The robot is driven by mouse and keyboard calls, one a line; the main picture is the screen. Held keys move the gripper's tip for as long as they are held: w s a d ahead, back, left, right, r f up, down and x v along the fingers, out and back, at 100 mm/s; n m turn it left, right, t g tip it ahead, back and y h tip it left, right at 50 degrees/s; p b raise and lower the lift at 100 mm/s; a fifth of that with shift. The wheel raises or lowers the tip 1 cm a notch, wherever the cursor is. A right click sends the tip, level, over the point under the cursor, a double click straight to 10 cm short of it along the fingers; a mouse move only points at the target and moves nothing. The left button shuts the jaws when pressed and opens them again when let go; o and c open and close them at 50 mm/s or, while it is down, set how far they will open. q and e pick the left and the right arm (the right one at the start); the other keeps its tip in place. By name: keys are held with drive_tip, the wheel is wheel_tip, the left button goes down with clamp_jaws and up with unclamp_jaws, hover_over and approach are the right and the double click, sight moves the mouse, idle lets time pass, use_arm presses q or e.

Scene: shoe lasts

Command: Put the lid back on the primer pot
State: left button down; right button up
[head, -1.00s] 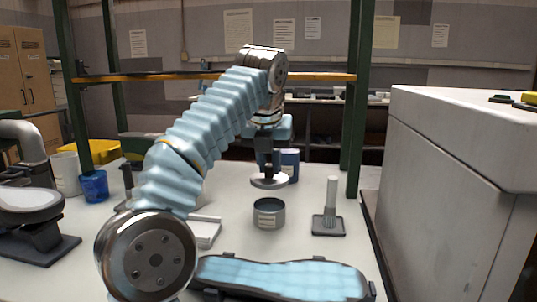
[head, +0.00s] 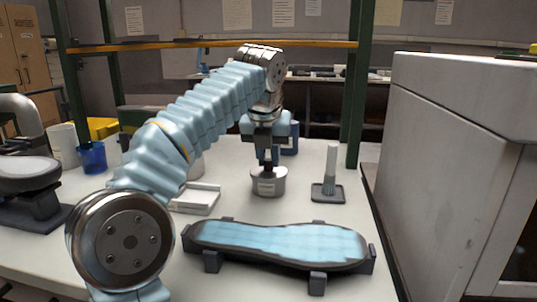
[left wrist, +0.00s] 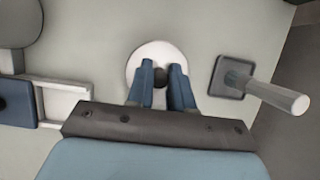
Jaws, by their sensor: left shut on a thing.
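The primer pot (head: 269,187), a short grey metal can with a pale label, stands upright on the table. The pale round lid (head: 260,171) is level at the pot's top and covers its mouth; I cannot tell whether it is fully seated. My left gripper (head: 268,163) points straight down above the pot, shut on the lid's dark knob. In the left wrist view the lid (left wrist: 146,52) shows as a white disc beneath the fingers (left wrist: 161,78), with the knob between them. The pot is hidden under the lid there. My right gripper is not in view.
A stand with a pale upright post (head: 331,168) is right of the pot. A white tray (head: 196,200) lies to the left. A blue-topped shoe form in a dark cradle (head: 280,243) lies in front. A blue can (head: 290,138) stands behind. A large grey box (head: 450,170) bounds the right.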

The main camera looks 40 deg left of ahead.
use_arm(q)
drive_tip(key=shift+w+a+r+p, duration=0.15)
drive_tip(key=shift+w+p, duration=0.1)
drive_tip(key=shift+p, duration=0.35)
idle(0.9)
drive_tip(key=shift+f+p, duration=0.25)
drive_tip(key=shift+p, duration=0.05)
idle(0.7)
drive_tip(key=shift+p, duration=0.3)
idle(0.4)
idle(0.3)
drive_tip(key=shift+c, duration=2.3)
unclamp_jaws()
drive_tip(key=shift+r, duration=3.5)
